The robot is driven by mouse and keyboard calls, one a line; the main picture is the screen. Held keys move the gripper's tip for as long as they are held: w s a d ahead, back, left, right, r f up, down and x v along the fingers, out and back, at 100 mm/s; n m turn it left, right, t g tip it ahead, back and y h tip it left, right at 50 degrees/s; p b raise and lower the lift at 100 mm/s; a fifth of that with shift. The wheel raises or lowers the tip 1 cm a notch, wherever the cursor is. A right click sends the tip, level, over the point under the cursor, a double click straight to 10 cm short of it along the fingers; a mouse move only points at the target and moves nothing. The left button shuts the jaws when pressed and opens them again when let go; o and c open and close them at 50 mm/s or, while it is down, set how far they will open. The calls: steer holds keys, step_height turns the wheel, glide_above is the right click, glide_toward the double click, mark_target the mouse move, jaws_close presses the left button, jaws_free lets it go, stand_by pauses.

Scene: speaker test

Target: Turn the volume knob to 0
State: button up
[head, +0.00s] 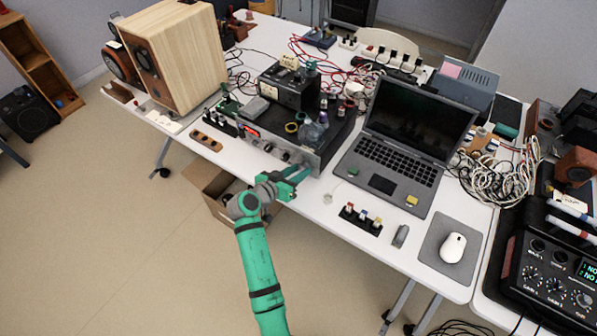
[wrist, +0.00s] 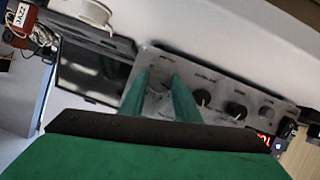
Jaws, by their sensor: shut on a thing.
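A silver-fronted amplifier (head: 312,160) sits at the table's front edge, with a row of dark knobs and a red lit display on its face. In the wrist view its front panel (wrist: 222,82) appears turned over. My green gripper (head: 296,174) is at the right end of that panel. In the wrist view my gripper's two fingers (wrist: 159,78) reach the panel on either side of the end knob, the volume knob (wrist: 158,85), and are shut on it. The fingers hide much of this knob, and its pointer setting cannot be read. Further dark knobs (wrist: 236,110) stand beside it.
A laptop (head: 395,160) stands close to the right of the amplifier. A large wooden speaker (head: 172,55) is at the left. A small switch block (head: 361,220) and a mouse (head: 453,247) lie near the front edge. An open cardboard box (head: 205,185) is below the table.

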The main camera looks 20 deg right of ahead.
steer(key=n+g+h, duration=0.1)
steer(key=n, duration=0.1)
steer(key=n+g+h, duration=0.1)
steer(key=n, duration=0.1)
steer(key=shift+f, duration=0.2)
steer(key=n+h, duration=0.1)
steer(key=n, duration=0.1)
steer(key=n+h, duration=0.1)
steer(key=n, duration=0.1)
steer(key=shift+w+f+n+g+h, duration=0.1)
steer(key=shift+n+g+h, duration=0.3)
stand_by(0.5)
steer(key=o, duration=1)
steer(key=shift+o, duration=0.3)
steer(key=shift+a, duration=0.15)
